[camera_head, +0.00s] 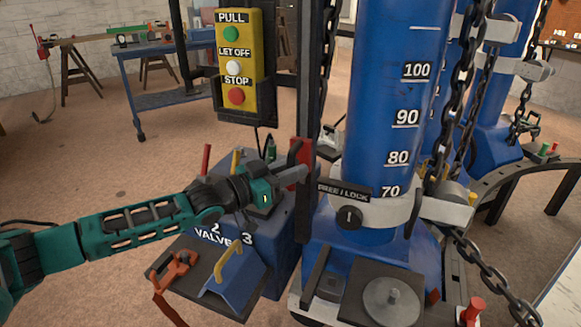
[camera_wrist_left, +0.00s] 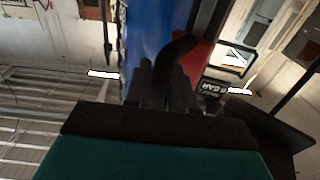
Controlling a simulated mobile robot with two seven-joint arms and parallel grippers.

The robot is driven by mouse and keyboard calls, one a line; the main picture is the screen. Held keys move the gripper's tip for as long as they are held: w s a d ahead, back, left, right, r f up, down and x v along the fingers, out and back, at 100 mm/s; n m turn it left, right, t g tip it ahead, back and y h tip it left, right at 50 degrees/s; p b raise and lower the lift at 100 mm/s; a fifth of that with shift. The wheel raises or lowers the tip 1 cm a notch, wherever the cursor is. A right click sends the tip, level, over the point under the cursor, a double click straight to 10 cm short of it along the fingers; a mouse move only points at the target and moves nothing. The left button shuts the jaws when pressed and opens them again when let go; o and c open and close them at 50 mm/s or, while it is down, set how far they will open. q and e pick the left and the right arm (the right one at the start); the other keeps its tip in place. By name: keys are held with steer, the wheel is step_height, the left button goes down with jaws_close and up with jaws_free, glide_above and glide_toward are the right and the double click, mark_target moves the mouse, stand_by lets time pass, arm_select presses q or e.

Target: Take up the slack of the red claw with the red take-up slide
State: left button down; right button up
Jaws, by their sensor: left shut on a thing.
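The red take-up slide (camera_head: 301,150) appears as a red block on the dark upright rail beside the blue tower (camera_head: 392,100). My left gripper (camera_head: 290,167) reaches in from the left and is shut at the block. In the left wrist view, the fingers (camera_wrist_left: 165,88) close around a dark curved handle (camera_wrist_left: 180,48), with the red block (camera_wrist_left: 197,55) right behind it. An orange-red clamp (camera_head: 178,268), possibly the red claw, lies on the dark tray at lower left. My right gripper is not in view.
A yellow pendant (camera_head: 236,60) with green, white and red buttons hangs above my left wrist. The blue valve box (camera_head: 260,235) with coloured levers stands below it. A FREE/LOCK knob (camera_head: 349,217) is on the tower. Chains (camera_head: 462,110) hang at right.

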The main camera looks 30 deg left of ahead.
arm_select(q)
steer(key=shift+s+f, duration=0.2)
steer(key=shift+f, duration=1.1)
steer(key=c, duration=1.1)
jaws_free()
steer(key=p+v, duration=0.1)
steer(key=v, duration=0.3)
steer(key=r+p+v, duration=0.1)
steer(key=v, duration=0.3)
steer(key=p+v, duration=0.2)
steer(key=v, duration=0.2)
steer(key=shift+s+a+r, duration=0.1)
steer(key=shift+s+r, duration=0.15)
steer(key=shift+r, duration=0.15)
